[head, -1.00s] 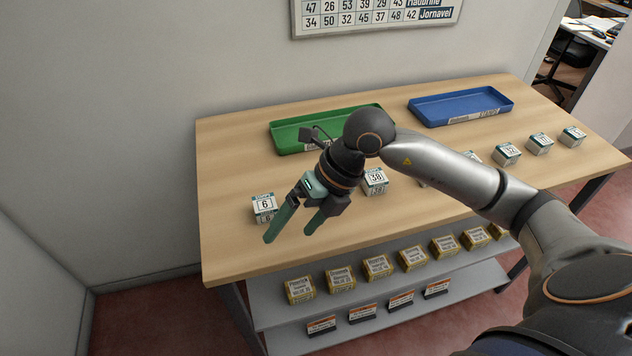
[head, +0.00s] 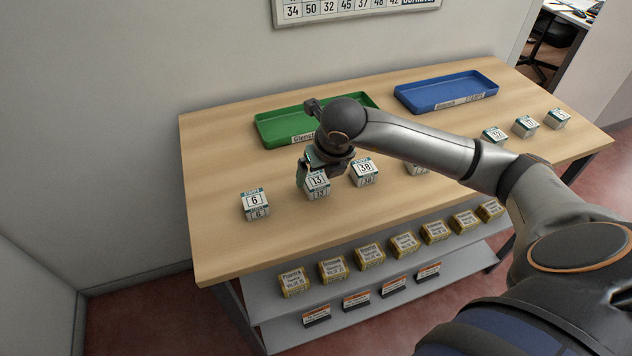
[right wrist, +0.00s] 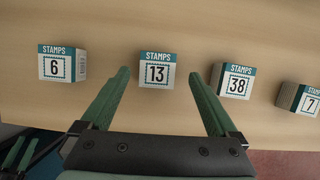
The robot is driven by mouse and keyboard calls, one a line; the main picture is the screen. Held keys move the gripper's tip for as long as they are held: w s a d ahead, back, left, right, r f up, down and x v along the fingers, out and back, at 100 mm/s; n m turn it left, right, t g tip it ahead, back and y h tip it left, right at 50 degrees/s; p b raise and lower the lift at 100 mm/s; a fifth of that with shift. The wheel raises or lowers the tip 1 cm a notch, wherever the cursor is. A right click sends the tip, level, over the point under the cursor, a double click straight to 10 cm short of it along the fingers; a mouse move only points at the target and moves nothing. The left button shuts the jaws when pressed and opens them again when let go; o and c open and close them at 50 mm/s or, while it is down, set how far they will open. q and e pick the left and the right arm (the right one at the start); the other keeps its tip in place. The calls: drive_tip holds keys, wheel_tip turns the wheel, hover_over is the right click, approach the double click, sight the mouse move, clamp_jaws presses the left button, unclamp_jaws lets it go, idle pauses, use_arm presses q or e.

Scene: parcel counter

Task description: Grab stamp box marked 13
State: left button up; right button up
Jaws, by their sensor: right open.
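The stamp box marked 13 (head: 317,184) is a small white box with a teal top band, upright on the wooden counter between boxes 6 and 38. In the right wrist view box 13 (right wrist: 157,72) shows between the two green fingertips, with a gap on each side. My right gripper (head: 327,164) is open and empty, right at box 13. In the head view its fingers are mostly hidden. Part of my left gripper (right wrist: 17,152) seems to show at the lower left of the right wrist view; its jaws are unclear.
Stamp box 6 (head: 255,204) stands to the left and box 38 (head: 364,173) close to the right. More boxes continue right, partly behind my arm. A green tray (head: 268,132) and a blue tray (head: 408,98) lie at the back. Yellow boxes (head: 332,269) sit on a lower shelf.

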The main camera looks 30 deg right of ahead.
sight(316, 179)
drive_tip(key=shift+x, duration=1.75)
drive_tip(key=shift+a, duration=0.15)
drive_tip(key=c, duration=1.5)
drive_tip(key=shift+r, duration=0.1)
